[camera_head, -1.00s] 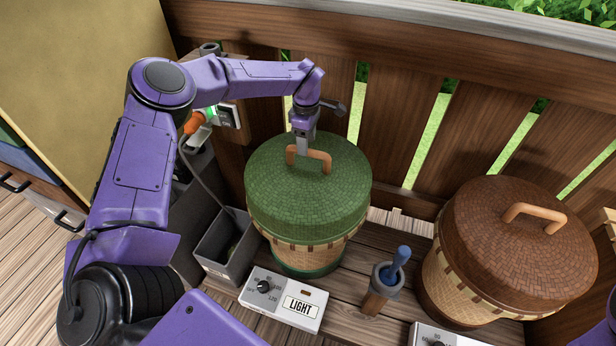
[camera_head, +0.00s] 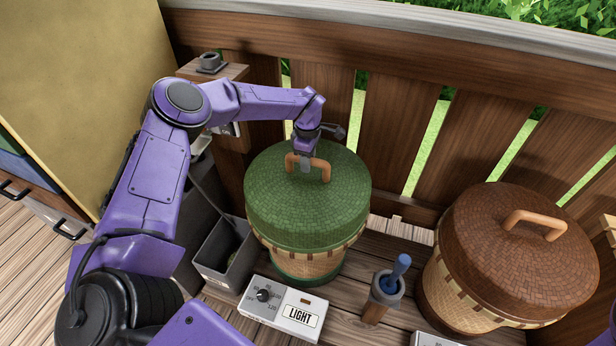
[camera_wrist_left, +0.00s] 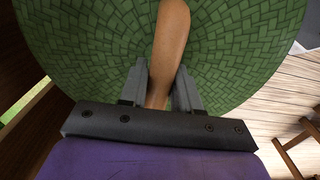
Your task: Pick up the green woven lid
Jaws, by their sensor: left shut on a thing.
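The green woven lid (camera_head: 345,196) sits on a tan woven basket (camera_head: 305,262), and its brown arched handle (camera_head: 322,168) stands on top. My left gripper (camera_head: 304,165) reaches down from above and is shut on the handle. In the left wrist view the two grey fingers of the gripper (camera_wrist_left: 162,85) stand on either side of the brown handle (camera_wrist_left: 168,40), with the green weave of the lid (camera_wrist_left: 90,45) around it. The lid appears seated on the basket. My right gripper is not in view.
A basket with a brown lid (camera_head: 490,255) stands at the right. A white LIGHT box (camera_head: 281,307), a grey bin (camera_head: 222,268) and a blue-handled tool in a holder (camera_head: 388,285) stand in front. A wooden slatted fence (camera_head: 390,130) rises close behind.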

